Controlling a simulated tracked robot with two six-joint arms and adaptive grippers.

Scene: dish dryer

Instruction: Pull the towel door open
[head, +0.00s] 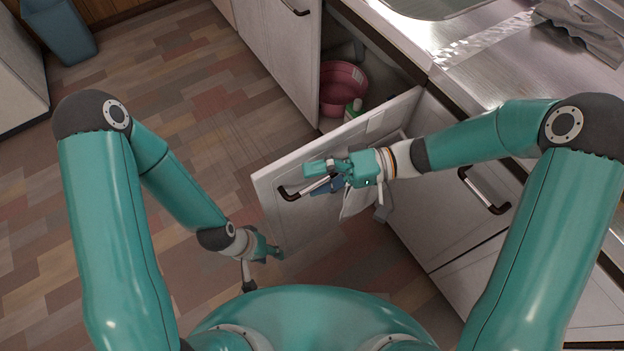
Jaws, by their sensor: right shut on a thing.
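The towel door (275,221) is a pale cabinet door swung out from the counter front, standing upright and well open. Its dark-ended metal bar handle (290,193) is on the face toward me. My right gripper (318,176) reaches over the door from the right and is shut on the handle, covering part of it. My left gripper (272,250) hangs low beside the door's near lower part, over the floor. Its fingers are too small and dark to tell open from shut.
The open cabinet shows a pink tub (342,88) and a small green-and-white item (353,109). A second pale door (290,50) stands beyond. The metal counter (480,60) bears a grey cloth (585,32). A blue bin (60,32) stands far left. The floor at left is clear.

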